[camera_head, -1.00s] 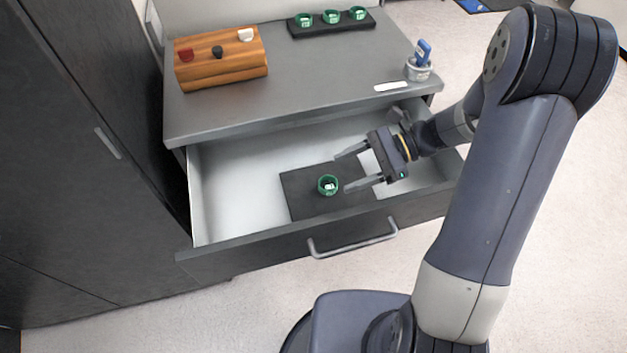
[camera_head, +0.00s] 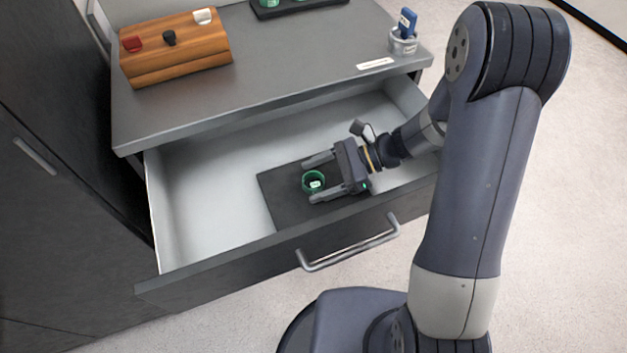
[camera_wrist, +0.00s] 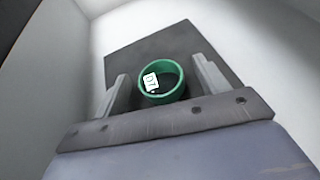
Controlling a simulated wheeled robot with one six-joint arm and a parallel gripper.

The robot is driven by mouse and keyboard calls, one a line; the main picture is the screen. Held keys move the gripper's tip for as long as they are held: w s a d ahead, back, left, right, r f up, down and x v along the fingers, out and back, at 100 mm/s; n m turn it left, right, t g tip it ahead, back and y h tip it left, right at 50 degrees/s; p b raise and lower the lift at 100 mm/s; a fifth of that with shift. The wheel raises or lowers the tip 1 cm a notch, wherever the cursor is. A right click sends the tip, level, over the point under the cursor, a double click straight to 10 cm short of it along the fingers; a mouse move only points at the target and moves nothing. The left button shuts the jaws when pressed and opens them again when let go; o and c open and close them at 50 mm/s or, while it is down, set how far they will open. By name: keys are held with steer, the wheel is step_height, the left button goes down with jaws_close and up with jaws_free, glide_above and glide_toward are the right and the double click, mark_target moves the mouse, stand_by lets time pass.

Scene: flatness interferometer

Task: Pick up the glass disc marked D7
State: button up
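The disc marked D7 (camera_wrist: 151,82) shows as a green ring with a white label inside it in the wrist view. In the head view the green disc (camera_head: 313,182) sits on a dark mat (camera_head: 285,205) in the open drawer. My gripper (camera_head: 312,180) is open, with one finger on each side of the disc. In the wrist view my gripper (camera_wrist: 160,88) also has its fingers beside the ring, with small gaps showing. The disc's dark middle looks like a hollow or see-through face; I cannot tell which.
The drawer (camera_head: 200,210) is pulled out, with a handle (camera_head: 348,243) on its front. On the cabinet top (camera_head: 270,60) are a wooden block with knobs (camera_head: 175,48), a dark tray of green rings (camera_head: 300,5) and a cup holding a blue item (camera_head: 403,42). The drawer's left part is empty.

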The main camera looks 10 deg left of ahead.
steer(key=c, duration=1)
steer(key=shift+c, duration=0.2)
steer(key=shift+r, duration=0.1)
